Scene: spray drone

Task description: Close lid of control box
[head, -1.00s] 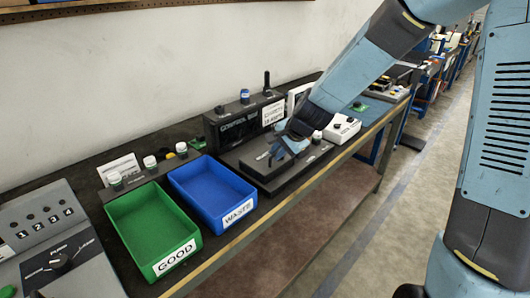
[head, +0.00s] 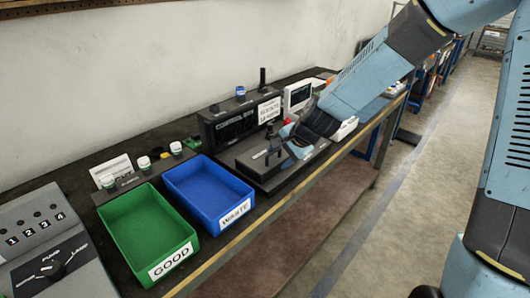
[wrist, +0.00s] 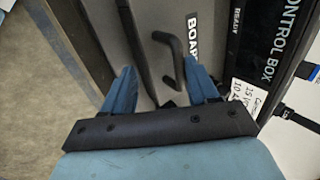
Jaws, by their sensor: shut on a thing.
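The control box (head: 240,122) is a black box with a white-lettered front at the back of the bench. A grey panel lettered "BOARD" (wrist: 196,48) lies in front of it, and a dark base (head: 262,178) shows under my gripper. I cannot tell which part is the lid or how far open it is. A bent black handle (wrist: 172,45) stands on the grey panel. My gripper (head: 287,150) is over this panel. In the wrist view its blue fingers (wrist: 163,92) are around a dark part by the handle; the grip itself is partly hidden.
A blue WASTE tray (head: 248,206) and a green GOOD tray (head: 190,244) stand left of the control box. A grey switch panel (head: 45,235) is at the far left. A white device (head: 297,96) stands right of the box. The aisle floor at right is clear.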

